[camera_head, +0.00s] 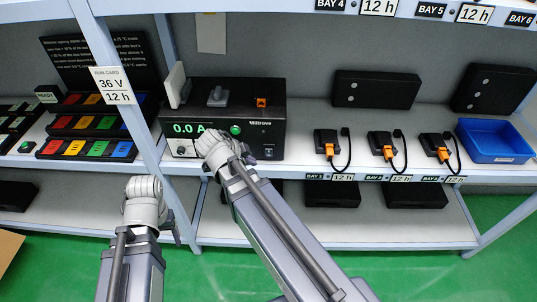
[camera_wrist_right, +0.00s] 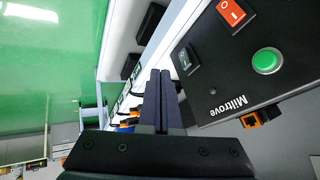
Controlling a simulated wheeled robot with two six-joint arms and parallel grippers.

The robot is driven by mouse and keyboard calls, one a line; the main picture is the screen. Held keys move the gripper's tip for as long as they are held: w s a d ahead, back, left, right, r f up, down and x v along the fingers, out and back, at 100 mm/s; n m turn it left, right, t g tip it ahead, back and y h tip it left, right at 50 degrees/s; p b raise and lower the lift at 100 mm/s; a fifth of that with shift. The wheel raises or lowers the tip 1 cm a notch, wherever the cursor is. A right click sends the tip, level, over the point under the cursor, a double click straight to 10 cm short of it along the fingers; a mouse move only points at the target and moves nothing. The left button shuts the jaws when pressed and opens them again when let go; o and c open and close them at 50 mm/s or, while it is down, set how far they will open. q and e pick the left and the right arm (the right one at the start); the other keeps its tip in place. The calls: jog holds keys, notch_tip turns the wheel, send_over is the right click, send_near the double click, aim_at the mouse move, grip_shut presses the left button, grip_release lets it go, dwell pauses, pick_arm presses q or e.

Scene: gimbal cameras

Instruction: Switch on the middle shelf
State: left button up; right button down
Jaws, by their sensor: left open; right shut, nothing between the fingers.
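The black Miltrove power unit (camera_head: 270,115) stands on the middle shelf (camera_head: 300,165), with a lit display (camera_head: 190,128) reading 0.0 A. Its front has a bright green button (camera_wrist_right: 267,60), a red rocker switch (camera_wrist_right: 233,12) and a black rocker switch (camera_wrist_right: 186,60). The red switch is hidden behind my right arm in the head view. My right gripper (camera_wrist_right: 161,73) is shut and empty, with its fingers beside the unit's front in the wrist view; contact cannot be told. My left gripper (camera_head: 168,220) is open, low before the shelf, its fingers mostly hidden.
Orange-plugged black devices (camera_head: 327,143) with cables stand along the shelf's front edge. A blue bin (camera_head: 493,140) is at the right. Rows of coloured blocks (camera_head: 85,148) lie left of the upright post (camera_head: 125,85). The green floor (camera_head: 420,270) is clear at front right.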

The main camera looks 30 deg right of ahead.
jog(key=shift+d+r+m+h, duration=0.3)
jog(key=shift+d+r+m, duration=0.25)
jog(key=shift+d+m, duration=0.5)
jog(key=shift+a+f, duration=0.1)
jog(key=shift+a, duration=0.1)
jog(key=b, duration=0.7)
send_near(269, 152)
jog(key=shift+s+d+f, duration=0.15)
jog(key=shift+d+f, duration=2.05)
jog(key=shift+d, duration=0.1)
